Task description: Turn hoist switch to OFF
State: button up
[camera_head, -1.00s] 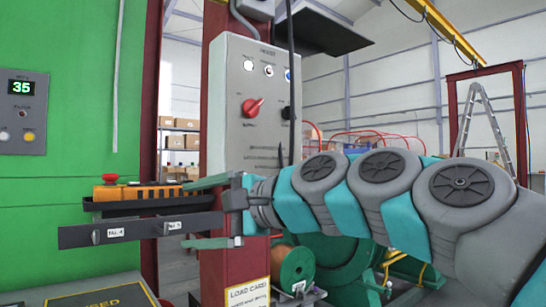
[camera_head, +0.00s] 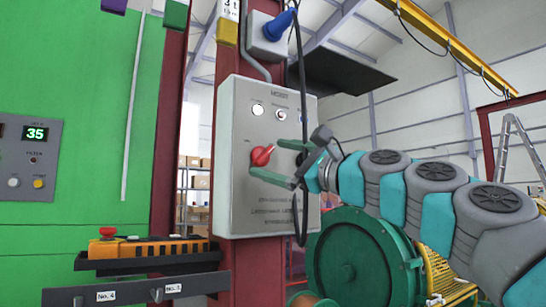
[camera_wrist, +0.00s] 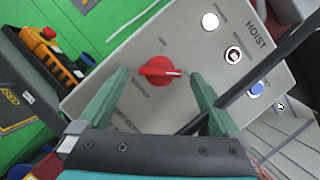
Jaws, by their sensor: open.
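The hoist switch is a red rotary knob (camera_head: 262,156) on the front of a grey hoist control box (camera_head: 238,200), which is fixed to a dark red column. In the wrist view the red knob (camera_wrist: 160,71) lies ahead between my two green fingers, with its handle pointing right in that picture. My gripper (camera_head: 268,158) is open in front of the box, its fingertips close to the knob, one above and one below it. In the wrist view my gripper (camera_wrist: 160,78) has gaps on both sides of the knob. I cannot tell whether a finger touches it.
A black cable (camera_head: 301,120) hangs down the right side of the box, close to my gripper. A shelf with an orange unit (camera_head: 145,249) is at lower left. A green machine (camera_head: 360,250) stands at lower right.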

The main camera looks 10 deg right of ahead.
jog(key=shift+w+a+r, duration=0.15)
jog(key=shift+w+a, duration=0.1)
jog(key=shift+w, duration=0.15)
jog(key=c, duration=1.4)
